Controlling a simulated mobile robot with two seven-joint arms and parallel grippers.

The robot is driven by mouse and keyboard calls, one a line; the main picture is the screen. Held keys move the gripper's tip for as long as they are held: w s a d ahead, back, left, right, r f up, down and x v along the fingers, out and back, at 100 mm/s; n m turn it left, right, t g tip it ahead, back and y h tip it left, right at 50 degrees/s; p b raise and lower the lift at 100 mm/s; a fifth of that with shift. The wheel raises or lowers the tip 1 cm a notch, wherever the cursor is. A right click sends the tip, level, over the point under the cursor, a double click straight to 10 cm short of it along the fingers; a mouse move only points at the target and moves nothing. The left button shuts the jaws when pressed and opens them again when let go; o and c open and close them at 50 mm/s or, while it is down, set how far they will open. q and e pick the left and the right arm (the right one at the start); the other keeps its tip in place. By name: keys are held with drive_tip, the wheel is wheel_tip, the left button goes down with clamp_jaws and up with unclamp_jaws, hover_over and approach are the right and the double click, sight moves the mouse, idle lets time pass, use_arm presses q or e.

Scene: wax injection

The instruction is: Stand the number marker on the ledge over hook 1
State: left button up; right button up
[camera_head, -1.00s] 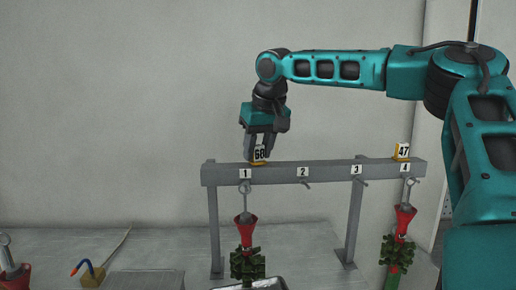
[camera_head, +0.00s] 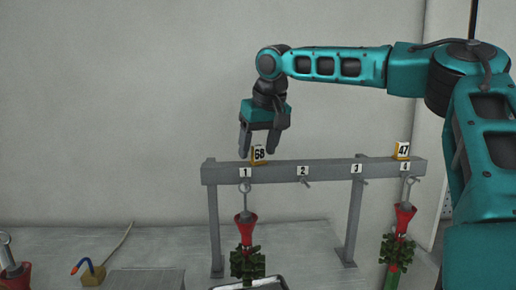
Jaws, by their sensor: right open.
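The number marker (camera_head: 259,154), a yellow block with a white face reading 68, stands upright on the ledge (camera_head: 330,169) of the grey rack, just right of above the label of hook 1 (camera_head: 245,188). My right gripper (camera_head: 258,152) is open, with its fingers pointing down at the marker. One finger is left of the marker and the other is to its right, and neither appears to grip it. A red funnel-shaped piece (camera_head: 246,220) with a green cluster hangs from hook 1. My left gripper is not in view.
Another marker reading 47 (camera_head: 402,150) stands on the ledge over hook 4. A second red piece (camera_head: 404,219) with a green cluster hangs there. Hooks 2 and 3 are bare. A small tool with a blue and red tip (camera_head: 92,273) and a red piece (camera_head: 14,272) are at lower left.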

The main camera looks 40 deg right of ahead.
drive_tip(key=v, duration=1.1)
drive_tip(key=shift+r, duration=0.35)
drive_tip(key=shift+s+f, duration=0.1)
drive_tip(key=shift+s, duration=0.05)
